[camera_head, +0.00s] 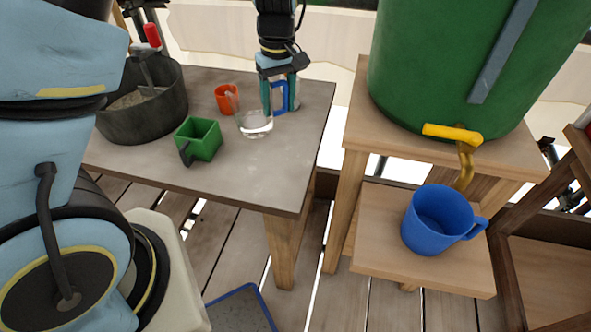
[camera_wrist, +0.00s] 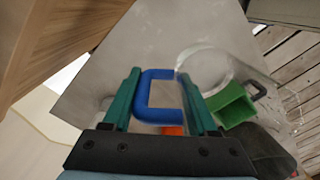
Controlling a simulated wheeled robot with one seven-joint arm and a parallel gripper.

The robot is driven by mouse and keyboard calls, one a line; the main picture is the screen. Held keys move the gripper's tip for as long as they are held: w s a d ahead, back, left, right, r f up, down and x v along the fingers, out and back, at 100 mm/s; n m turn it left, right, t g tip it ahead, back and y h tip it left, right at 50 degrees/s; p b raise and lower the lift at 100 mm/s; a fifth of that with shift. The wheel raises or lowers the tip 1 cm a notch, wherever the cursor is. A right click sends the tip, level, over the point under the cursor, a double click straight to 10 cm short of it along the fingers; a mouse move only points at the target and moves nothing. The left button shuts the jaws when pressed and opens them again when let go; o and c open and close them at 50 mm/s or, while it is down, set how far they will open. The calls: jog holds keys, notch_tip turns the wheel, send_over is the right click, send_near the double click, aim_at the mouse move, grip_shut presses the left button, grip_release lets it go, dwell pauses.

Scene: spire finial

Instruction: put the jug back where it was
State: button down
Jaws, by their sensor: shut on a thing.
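The jug (camera_head: 255,124) looks clear, with a blue handle (camera_head: 286,97), and is over the right part of the grey-topped table (camera_head: 240,172). My gripper (camera_head: 279,92) is shut on the blue handle, its teal fingers on either side of it. In the wrist view the blue handle (camera_wrist: 146,96) sits between the fingertips, with the jug's clear round rim (camera_wrist: 190,52) just beyond to the right. The jug looks upright. I cannot tell whether its base touches the tabletop.
A green square cup (camera_head: 203,139) and an orange cup (camera_head: 224,100) stand close to the jug's left. A dark pot (camera_head: 150,118) is farther left. Right, a wooden stand holds a green barrel (camera_head: 430,70) with a yellow tap (camera_head: 452,132) above a blue mug (camera_head: 437,222). The table's front right is clear.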

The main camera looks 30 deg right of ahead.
jog(key=shift+s+f+p, duration=0.15)
jog(key=shift+f+p, duration=0.5)
jog(key=shift+f, duration=4.35)
jog(key=shift+f, duration=0.15)
jog(key=shift+c, duration=0.9)
grip_release()
notch_tip(320, 180, up, 12)
jog(key=shift+d+r+b, duration=0.15)
jog(key=shift+r+b, duration=0.05)
jog(key=shift+b, duration=0.6)
